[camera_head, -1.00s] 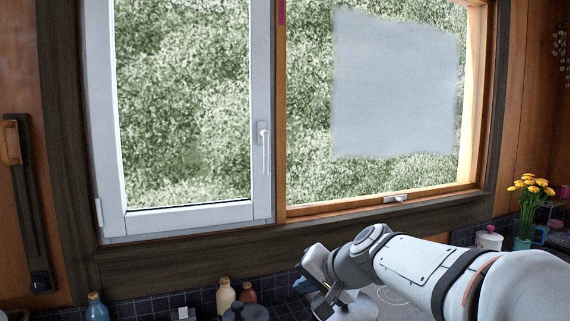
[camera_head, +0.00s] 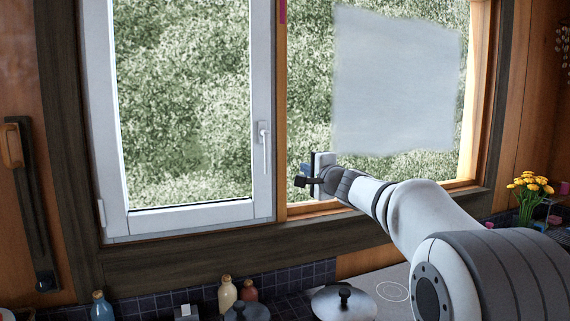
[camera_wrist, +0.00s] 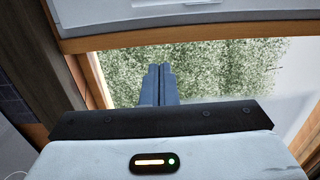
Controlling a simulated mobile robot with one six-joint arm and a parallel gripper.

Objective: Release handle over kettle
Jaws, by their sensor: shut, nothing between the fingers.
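My gripper (camera_head: 301,181) is raised in front of the window, near the lower frame of the right pane. In the wrist view its two blue fingers (camera_wrist: 158,84) are pressed together with nothing between them. A silver lidded vessel with a black knob (camera_head: 343,304), perhaps the kettle, sits on the stove below my arm; its lower part is cut off. A dark lidded vessel (camera_head: 246,313) stands to its left, also cut off. A white window handle (camera_head: 263,147) is on the left pane's frame, left of my gripper and apart from it.
Small bottles (camera_head: 227,292) stand along the tiled wall, with a blue bottle (camera_head: 101,306) further left. The flat stove top (camera_head: 393,291) shows right of the silver vessel. A vase of yellow flowers (camera_head: 529,190) is at the right. The window frame is close to my gripper.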

